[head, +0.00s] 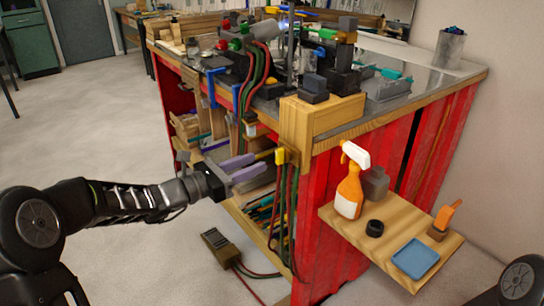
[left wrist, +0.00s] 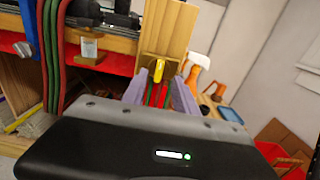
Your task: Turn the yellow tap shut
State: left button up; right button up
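The yellow tap (head: 280,156) is on the red bench's near corner, just below a light wood block, with a yellow lever pointing left toward my left gripper. My left gripper (head: 260,165) has two lavender fingers, spread apart with nothing between them that I can make out in the head view. Its fingertips are close to the tap. In the left wrist view, the yellow tap (left wrist: 158,68) shows beyond and between the fingertips (left wrist: 160,82). I cannot tell whether a finger touches the lever. My right gripper is out of view.
Red and green hoses (head: 284,215) hang under the tap. A side shelf (head: 330,212) on the right holds an orange spray bottle (head: 350,190), a blue tray (head: 415,258) and a brush (head: 446,217). A meter box (head: 222,244) lies on the floor. The floor to the left is clear.

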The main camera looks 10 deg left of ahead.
aim_at(276, 154)
pick_arm(q)
jog(key=x, duration=0.6)
jog(key=shift+w+d+p, duration=0.2)
jog(key=shift+w+p, duration=0.1)
jog(key=shift+c, duration=0.5)
grip_shut()
